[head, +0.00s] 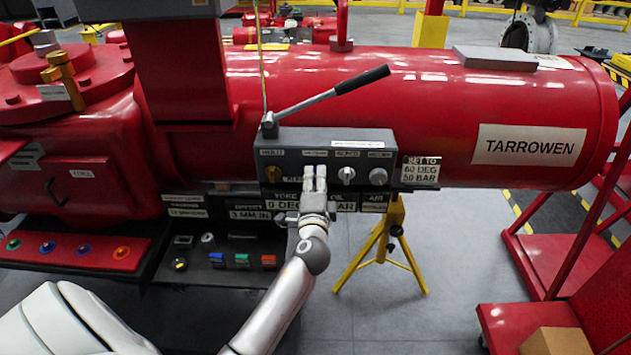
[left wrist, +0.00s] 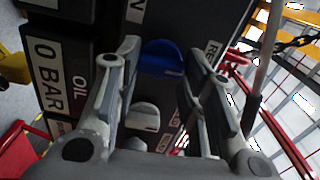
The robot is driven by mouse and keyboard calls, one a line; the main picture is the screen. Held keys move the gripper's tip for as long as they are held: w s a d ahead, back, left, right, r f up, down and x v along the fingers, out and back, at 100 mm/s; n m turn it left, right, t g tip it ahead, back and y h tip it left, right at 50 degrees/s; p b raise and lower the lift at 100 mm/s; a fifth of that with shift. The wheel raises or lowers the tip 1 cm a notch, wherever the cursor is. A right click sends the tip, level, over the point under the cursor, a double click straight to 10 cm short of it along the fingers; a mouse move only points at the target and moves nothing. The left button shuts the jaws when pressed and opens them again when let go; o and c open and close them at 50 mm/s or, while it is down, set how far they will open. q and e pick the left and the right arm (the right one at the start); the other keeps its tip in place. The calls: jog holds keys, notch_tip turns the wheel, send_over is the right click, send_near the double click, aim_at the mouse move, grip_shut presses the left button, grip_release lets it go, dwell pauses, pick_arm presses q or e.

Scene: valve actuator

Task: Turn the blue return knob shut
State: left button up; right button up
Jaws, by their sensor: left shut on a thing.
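The blue return knob (left wrist: 163,58) shows in the left wrist view between the two fingers of my left gripper (left wrist: 165,85), which is shut on it. In the head view my left gripper (head: 314,178) reaches up to the front of the grey control box (head: 325,140) and hides the knob. From these views I cannot tell which way the knob is turned. My right gripper is in neither view.
A pump lever (head: 335,95) rises above the box. Display plates and a button panel (head: 225,260) lie below.

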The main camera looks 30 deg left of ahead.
pick_arm(q)
jog(key=shift+r, duration=0.1)
jog(key=o, duration=1)
jog(key=shift+w, duration=0.1)
jog(key=v, duration=1.2)
